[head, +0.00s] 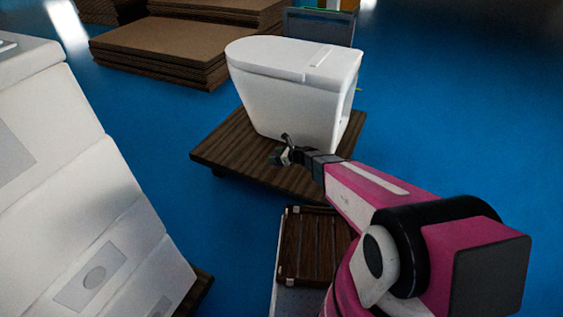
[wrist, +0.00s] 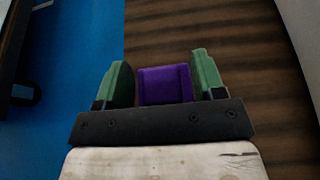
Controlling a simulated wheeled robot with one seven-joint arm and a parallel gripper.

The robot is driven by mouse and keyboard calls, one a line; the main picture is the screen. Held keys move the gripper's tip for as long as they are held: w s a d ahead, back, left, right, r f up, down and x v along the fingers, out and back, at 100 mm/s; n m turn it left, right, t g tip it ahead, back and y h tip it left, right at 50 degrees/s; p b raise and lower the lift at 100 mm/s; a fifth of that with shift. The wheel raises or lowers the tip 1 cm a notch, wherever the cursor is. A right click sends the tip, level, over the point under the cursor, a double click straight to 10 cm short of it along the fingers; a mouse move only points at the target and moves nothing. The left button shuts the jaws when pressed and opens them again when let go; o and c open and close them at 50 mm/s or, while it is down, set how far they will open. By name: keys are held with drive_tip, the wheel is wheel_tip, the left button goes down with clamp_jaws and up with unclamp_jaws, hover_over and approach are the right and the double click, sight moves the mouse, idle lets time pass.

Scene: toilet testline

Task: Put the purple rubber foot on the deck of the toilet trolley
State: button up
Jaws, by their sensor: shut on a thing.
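The purple rubber foot (wrist: 165,85) sits between the two green fingers of my gripper (wrist: 165,80) in the wrist view. My gripper is shut on it. In the head view my gripper (head: 281,157) is over the near part of the toilet trolley's dark wooden deck (head: 225,149), in front of the white toilet (head: 290,85). The foot cannot be made out in the head view. The deck's brown planks (wrist: 235,60) lie below the foot in the wrist view. I cannot tell whether the foot touches the deck.
A brown slatted crate (head: 310,245) stands in front of the trolley, beneath my arm. White stacked boxes (head: 80,190) fill the left side. Brown flat stacks (head: 160,55) lie at the back. Blue floor is clear to the right.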

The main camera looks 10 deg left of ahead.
drive_tip(key=w+d+f, duration=0.1)
drive_tip(key=w, duration=0.1)
drive_tip(key=w+d+f, duration=0.1)
drive_tip(key=d+f, duration=0.1)
drive_tip(key=shift+w+d, duration=0.25)
drive_tip(key=shift+w, duration=0.1)
drive_tip(key=shift+f, duration=2)
drive_tip(key=shift+f, duration=0.15)
drive_tip(key=o, duration=1)
drive_tip(key=shift+c, duration=0.2)
